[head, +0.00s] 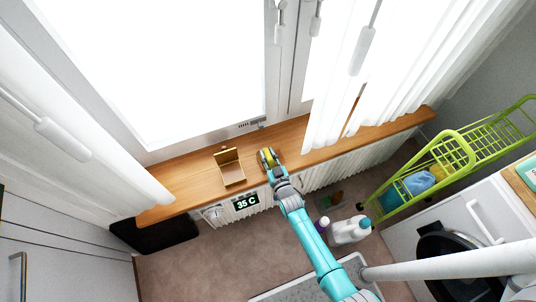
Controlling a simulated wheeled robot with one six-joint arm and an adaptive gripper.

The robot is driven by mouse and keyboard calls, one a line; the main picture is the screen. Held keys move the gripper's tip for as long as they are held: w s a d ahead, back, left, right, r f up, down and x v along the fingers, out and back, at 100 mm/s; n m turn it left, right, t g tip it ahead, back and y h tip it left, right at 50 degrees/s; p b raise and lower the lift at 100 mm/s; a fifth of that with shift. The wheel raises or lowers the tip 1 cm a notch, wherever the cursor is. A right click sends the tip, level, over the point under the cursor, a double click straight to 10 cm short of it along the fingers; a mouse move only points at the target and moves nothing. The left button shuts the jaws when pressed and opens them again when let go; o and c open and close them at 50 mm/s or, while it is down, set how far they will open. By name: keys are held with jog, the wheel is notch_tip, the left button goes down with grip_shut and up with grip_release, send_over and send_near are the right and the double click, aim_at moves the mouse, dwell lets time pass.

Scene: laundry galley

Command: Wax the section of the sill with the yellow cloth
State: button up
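The wooden sill (190,178) runs below the bright window, from the lower left to the upper right. My gripper (269,159) reaches over its middle part, just right of a small open box. A small piece of yellow cloth (265,156) shows between the dark fingers, which look closed on it. The cloth is at the sill's surface or very close above it; I cannot tell whether it touches. The fingers hide part of the cloth and the wood under it. No wax mark is clear at this size.
The open tan box (231,170) stands on the sill. White curtains (345,95) hang over its right part. A radiator with a "35 C" display (246,202) is below. Bottles (350,230) stand on the floor, near a green trolley (455,150) and a washing machine (455,245).

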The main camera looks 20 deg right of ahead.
grip_shut()
jog(key=shift+f, duration=0.6)
dwell(0.3)
jog(key=shift+a+r, duration=0.1)
jog(key=shift+a, duration=2.3)
jog(key=shift+d, duration=0.1)
jog(key=shift+d, duration=2.3)
jog(key=shift+d, duration=0.1)
